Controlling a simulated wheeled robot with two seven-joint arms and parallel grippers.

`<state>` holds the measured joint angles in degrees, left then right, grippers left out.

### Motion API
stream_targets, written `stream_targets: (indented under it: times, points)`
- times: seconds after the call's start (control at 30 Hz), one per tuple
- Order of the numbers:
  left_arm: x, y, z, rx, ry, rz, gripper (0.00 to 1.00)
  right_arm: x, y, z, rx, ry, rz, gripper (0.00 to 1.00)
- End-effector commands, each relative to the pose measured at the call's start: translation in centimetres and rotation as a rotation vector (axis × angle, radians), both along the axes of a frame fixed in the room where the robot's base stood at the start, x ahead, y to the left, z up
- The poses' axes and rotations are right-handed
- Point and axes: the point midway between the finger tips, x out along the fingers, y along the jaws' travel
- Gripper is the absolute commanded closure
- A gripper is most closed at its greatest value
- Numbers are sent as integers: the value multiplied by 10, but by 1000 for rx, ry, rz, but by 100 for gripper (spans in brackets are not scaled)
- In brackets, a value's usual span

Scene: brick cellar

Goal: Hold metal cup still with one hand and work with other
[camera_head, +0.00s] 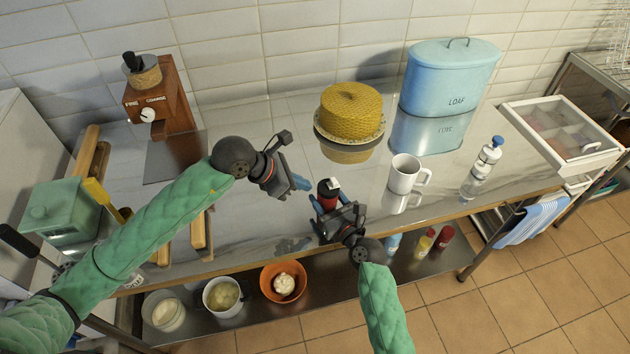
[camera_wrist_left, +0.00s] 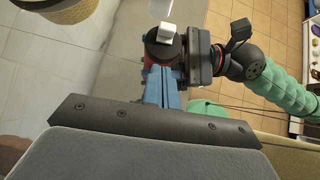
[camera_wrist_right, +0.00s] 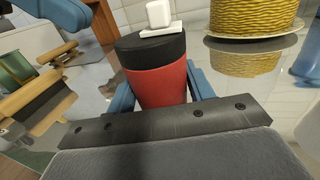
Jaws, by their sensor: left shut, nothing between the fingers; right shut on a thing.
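A red cup (camera_head: 327,203) with a black lid stands on the metal counter near its front edge. A small white lever or block (camera_wrist_right: 159,15) sits on top of the lid. My right gripper (camera_head: 325,212) is shut on the red cup, with a blue finger on each side of it in the right wrist view. My left gripper (camera_head: 302,184) is shut and empty, just left of and behind the cup's top. In the left wrist view its blue fingers hide most of the cup, and the black lid (camera_wrist_left: 158,48) shows beyond them. The cup looks upright.
A white mug (camera_head: 403,174) and a clear bottle (camera_head: 482,168) stand to the right. A yellow woven hat-like lid (camera_head: 351,109) and a blue loaf bin (camera_head: 450,78) are behind. A wooden grinder (camera_head: 160,100) and green box (camera_head: 58,212) are left. Bowls sit on the lower shelf.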

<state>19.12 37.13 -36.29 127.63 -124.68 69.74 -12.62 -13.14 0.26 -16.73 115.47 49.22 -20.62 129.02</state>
Motion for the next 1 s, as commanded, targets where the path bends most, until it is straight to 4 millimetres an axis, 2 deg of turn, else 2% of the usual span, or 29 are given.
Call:
stream_targets:
  times: [0.2,0.4,0.6,0.87,0.9,1.0]
  points:
    - [-12,29,32,1,-3,1,100,0,0,1,1,-1,0,74]
    - [-19,48,52,2,-3,1,100,0,0,1,1,-1,0,74]
    - [-23,55,60,0,-1,1,100,0,0,1,1,-1,-1,74]
    - [-23,55,61,1,-1,0,100,0,0,1,1,-1,-1,74]
    - [-23,55,61,0,-1,1,100,0,0,1,1,-1,-1,44]
    - [-23,55,61,1,-1,0,100,0,0,1,1,-1,-1,24]
